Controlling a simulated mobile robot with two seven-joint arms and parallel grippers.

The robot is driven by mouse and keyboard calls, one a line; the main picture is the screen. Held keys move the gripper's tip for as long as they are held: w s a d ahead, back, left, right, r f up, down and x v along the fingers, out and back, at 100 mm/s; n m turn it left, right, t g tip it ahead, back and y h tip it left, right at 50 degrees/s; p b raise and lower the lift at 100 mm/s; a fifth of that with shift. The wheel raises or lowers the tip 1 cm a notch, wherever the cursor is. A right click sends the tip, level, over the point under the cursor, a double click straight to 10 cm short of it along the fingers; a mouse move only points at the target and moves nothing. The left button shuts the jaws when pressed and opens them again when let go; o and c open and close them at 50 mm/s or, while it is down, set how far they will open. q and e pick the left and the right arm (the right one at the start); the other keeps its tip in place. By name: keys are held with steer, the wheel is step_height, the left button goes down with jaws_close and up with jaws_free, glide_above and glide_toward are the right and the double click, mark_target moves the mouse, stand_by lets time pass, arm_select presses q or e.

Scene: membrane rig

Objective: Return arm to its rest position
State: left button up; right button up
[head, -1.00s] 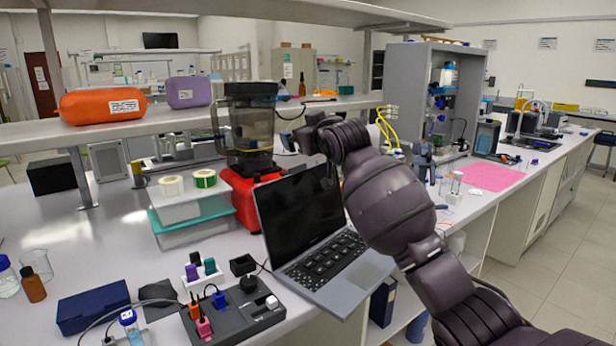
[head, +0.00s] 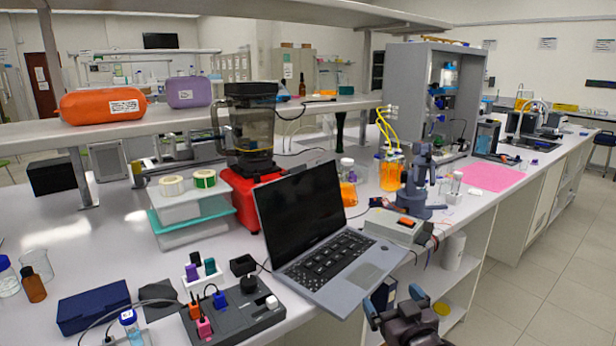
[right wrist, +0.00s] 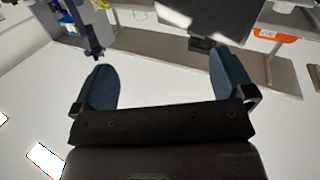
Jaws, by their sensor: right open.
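My right gripper (head: 396,306) is at the bottom of the head view, in front of the bench edge and below the laptop (head: 335,262). Its two blue fingertips stand apart with nothing between them. In the right wrist view the open fingers (right wrist: 160,85) also show empty, and the room appears upside-down or tilted behind them. Only the end of my right arm shows in the head view. My left gripper is in neither view.
The open laptop overhangs the bench's front edge close to my right gripper. A grey device (head: 398,226), a dark clamp-like stand (head: 416,190) and an orange-filled bottle (head: 391,172) stand behind it. A black power box (head: 235,312) lies left. The floor (head: 530,270) at right is clear.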

steer(key=s+d+f+m+g+h, duration=0.1)
steer(key=s+d+f, duration=0.4)
steer(key=s+f, duration=0.6)
steer(key=s+d+f+m+g+h, duration=0.2)
steer(key=s+d+f+g, duration=0.3)
steer(key=s+f, duration=0.7)
steer(key=s+h, duration=0.1)
steer(key=s, duration=0.7)
steer(key=shift+d+f, duration=0.15)
steer(key=shift+f, duration=0.1)
